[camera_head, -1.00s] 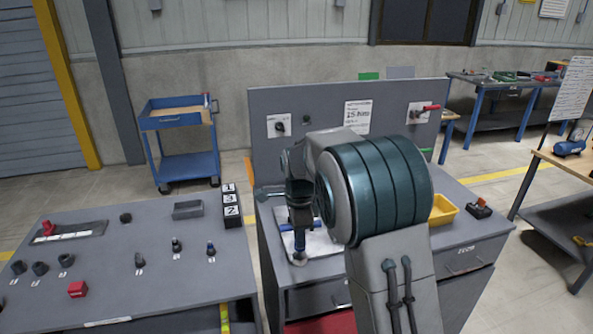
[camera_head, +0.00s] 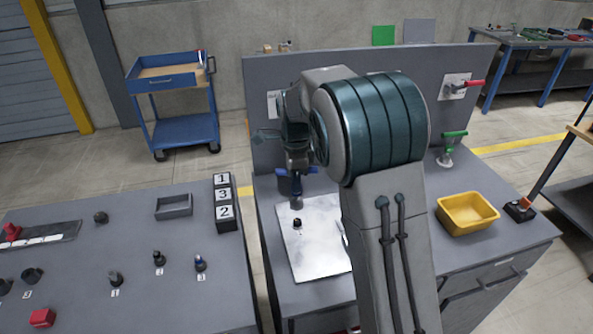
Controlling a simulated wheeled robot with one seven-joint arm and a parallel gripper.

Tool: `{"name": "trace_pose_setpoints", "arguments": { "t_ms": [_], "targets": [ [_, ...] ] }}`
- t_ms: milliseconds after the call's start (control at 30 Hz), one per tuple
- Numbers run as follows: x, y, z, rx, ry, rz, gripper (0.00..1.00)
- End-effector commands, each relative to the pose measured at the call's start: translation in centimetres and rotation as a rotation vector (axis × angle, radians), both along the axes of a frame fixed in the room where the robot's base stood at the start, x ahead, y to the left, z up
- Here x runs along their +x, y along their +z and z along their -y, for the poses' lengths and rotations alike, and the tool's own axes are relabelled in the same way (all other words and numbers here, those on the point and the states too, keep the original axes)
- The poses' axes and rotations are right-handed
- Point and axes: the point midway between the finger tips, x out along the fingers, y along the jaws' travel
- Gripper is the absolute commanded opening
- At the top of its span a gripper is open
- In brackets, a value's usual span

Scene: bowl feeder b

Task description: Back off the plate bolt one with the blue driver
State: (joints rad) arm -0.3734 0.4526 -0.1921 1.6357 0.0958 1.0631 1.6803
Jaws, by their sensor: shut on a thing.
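The blue driver (camera_head: 297,174) is upright below my gripper (camera_head: 296,161), its crossbar handle between the fingers. My gripper is shut on it. The driver's dark lower end (camera_head: 296,201) points down over the pale plate (camera_head: 312,262). A dark bolt (camera_head: 297,222) stands on the plate just below the driver in the picture; the two look apart, but I cannot tell the exact height or alignment. My arm hides the plate's right part and any other bolts there.
A yellow bin (camera_head: 467,212), a dark box with an orange knob (camera_head: 519,209) and a green-handled fitting (camera_head: 449,150) are at the bench's right. The left table (camera_head: 120,235) holds several small numbered parts, a grey tray (camera_head: 174,207) and a number block (camera_head: 225,204). A back panel (camera_head: 265,105) stands behind.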

Motion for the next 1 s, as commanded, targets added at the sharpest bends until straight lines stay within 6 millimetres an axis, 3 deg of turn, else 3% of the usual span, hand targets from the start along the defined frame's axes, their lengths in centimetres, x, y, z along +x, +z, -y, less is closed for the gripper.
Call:
{"name": "trace_pose_setpoints", "arguments": {
  "t_ms": [433,1000],
  "targets": [
    [0.1,0.2,0.2,-0.001,-0.007,0.000,0.00],
    [0.0,-3.8,0.0,-0.001,-0.004,-0.001,0.00]
  ]
}}
